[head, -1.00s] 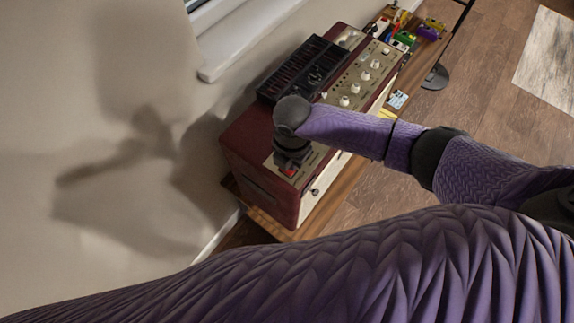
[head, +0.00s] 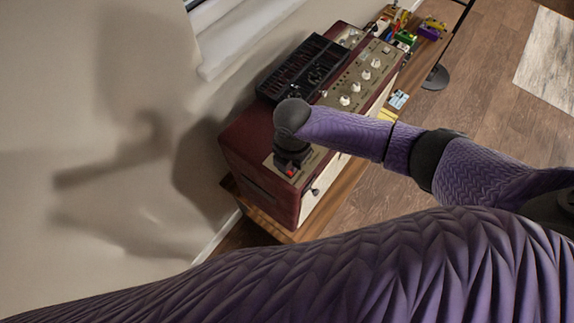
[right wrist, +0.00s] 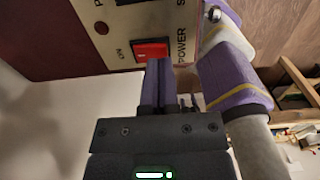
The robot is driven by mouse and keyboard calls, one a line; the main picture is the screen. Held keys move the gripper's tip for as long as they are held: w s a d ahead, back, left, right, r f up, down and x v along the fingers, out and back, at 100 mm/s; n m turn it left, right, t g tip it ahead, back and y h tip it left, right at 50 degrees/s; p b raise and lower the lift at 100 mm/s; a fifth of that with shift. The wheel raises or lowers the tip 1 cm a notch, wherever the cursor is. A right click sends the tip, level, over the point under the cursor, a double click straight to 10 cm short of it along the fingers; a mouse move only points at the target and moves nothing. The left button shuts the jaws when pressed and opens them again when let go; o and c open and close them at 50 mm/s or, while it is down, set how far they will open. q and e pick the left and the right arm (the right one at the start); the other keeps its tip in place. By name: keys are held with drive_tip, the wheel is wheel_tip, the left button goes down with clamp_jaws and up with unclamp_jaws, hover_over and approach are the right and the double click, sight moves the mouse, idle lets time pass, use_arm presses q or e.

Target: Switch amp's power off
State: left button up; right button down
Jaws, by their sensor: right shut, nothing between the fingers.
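The amp (head: 245,150) is a dark red box with a cream control panel, standing on a wooden bench in the head view. Its red power switch (head: 291,172) shows at the panel's near end. In the right wrist view the switch (right wrist: 151,50) sits between the printed words ON and POWER. My right gripper (right wrist: 158,66) is shut and empty, its fingertips at the switch's lower edge; they seem to touch it. In the head view the right gripper (head: 288,160) points down over the panel, partly hidden by its own wrist. My left gripper is out of view.
A black slotted unit (head: 303,68) lies on top of the amp beside several white knobs (head: 345,100). Small coloured pedals (head: 404,37) stand at the bench's far end. The wall and window sill (head: 225,50) are close on the left.

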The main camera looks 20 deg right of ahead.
drive_tip(key=shift+f+b, duration=0.45)
drive_tip(key=shift+f, duration=0.2)
drive_tip(key=shift+r, duration=0.1)
wheel_tip(320, 180, up, 7)
drive_tip(key=p, duration=0.7)
drive_tip(key=shift+r+p, duration=0.1)
drive_tip(key=shift+p, duration=0.25)
